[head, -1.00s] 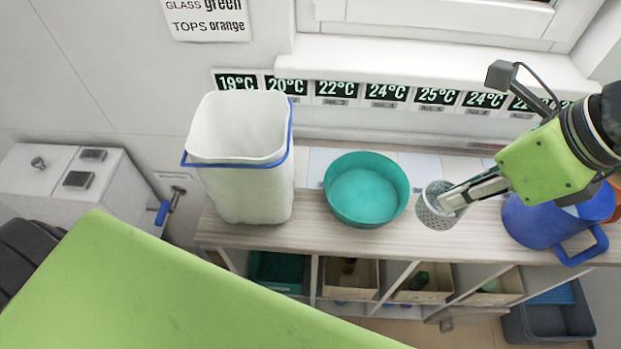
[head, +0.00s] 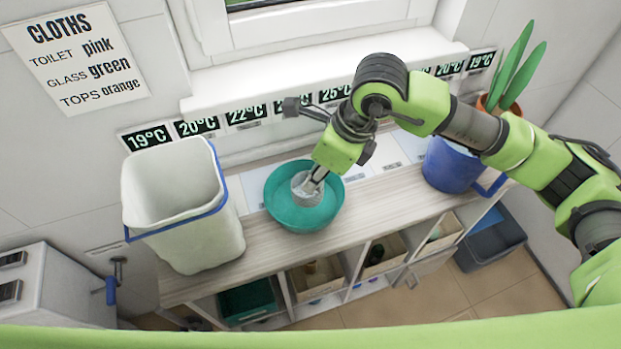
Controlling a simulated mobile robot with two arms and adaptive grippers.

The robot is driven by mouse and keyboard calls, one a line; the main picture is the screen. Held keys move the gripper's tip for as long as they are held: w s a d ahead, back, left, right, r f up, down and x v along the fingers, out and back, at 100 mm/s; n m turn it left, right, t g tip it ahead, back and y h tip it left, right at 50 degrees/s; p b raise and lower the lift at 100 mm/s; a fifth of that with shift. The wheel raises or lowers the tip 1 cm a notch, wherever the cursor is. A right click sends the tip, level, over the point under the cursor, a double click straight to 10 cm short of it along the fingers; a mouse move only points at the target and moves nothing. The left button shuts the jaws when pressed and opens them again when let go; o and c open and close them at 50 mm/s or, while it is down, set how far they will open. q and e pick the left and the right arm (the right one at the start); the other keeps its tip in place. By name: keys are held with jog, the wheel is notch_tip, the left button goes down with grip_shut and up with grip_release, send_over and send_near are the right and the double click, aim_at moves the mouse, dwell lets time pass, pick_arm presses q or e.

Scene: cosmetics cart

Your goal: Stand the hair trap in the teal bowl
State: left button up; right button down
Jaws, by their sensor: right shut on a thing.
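The teal bowl (head: 283,212) stands on the wooden shelf top, in the middle of the head view. The hair trap (head: 301,194), a small grey perforated cup, is over or inside the bowl; I cannot tell whether it touches the bottom. It looks roughly upright. My right gripper (head: 314,182) reaches down from above and is shut on the hair trap's right side. Its fingertips are small and partly hidden at the cup's rim. My left gripper does not show.
A white bin (head: 185,215) with a blue rim stands left of the bowl. A blue bucket (head: 452,166) and a potted plant (head: 512,68) are to the right. The shelf top (head: 375,198) between bowl and bucket is clear. Cubbies with boxes are below.

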jog(key=shift+w+a+f, duration=0.25)
jog(key=shift+w+f, duration=0.15)
jog(key=shift+f, duration=0.1)
jog(key=x, duration=0.1)
jog(key=p+x, duration=0.2)
jog(key=shift+d+f, duration=0.15)
jog(key=shift+d, duration=0.15)
jog(key=shift+f, duration=0.25)
jog(key=shift+f, duration=0.1)
jog(key=shift+f, duration=0.1)
jog(key=c, duration=2)
grip_release()
